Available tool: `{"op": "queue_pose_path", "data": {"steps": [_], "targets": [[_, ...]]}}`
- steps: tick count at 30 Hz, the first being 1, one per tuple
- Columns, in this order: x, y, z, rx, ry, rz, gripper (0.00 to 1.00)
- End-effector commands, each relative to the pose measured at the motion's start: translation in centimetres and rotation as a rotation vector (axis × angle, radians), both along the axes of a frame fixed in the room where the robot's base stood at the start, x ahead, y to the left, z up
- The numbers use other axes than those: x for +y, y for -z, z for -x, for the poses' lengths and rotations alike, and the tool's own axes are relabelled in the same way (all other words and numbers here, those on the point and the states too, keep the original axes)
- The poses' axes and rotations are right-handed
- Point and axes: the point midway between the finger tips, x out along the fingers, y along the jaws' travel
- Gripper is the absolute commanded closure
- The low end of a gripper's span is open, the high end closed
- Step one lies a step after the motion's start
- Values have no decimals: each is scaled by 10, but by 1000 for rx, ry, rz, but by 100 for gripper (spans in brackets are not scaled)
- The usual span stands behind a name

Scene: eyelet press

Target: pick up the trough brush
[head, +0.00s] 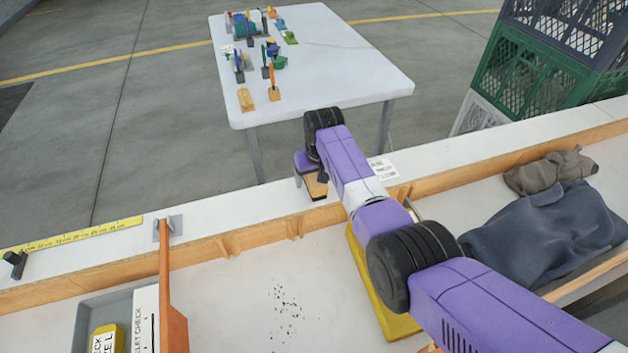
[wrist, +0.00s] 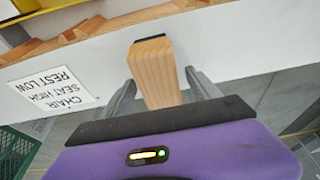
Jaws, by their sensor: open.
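A pale wooden block with a dark end, which looks like the trough brush (wrist: 155,75), shows in the wrist view between the two grey fingers of my gripper (wrist: 160,92). The fingers are open, one on each side of it. I cannot tell whether either finger touches it. In the head view the wooden piece (head: 316,187) is at the white ledge, just below my purple gripper (head: 308,180). Its lower part and any bristles are mostly hidden.
A white label (wrist: 53,90) lies on the ledge beside the block. An orange divider (head: 172,300) stands at the left. A yellow object (head: 392,318) is partly behind my arm. Dark cloth (head: 550,235) lies at the right. A white table (head: 340,75) with small items stands beyond.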

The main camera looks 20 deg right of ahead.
Motion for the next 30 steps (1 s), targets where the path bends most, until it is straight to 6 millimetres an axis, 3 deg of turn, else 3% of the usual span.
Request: {"op": "queue_pose_path", "data": {"steps": [26,27,30], "targets": [[0,5,0,1,0,0,29],[0,5,0,1,0,0,31],[0,5,0,1,0,0,51]]}}
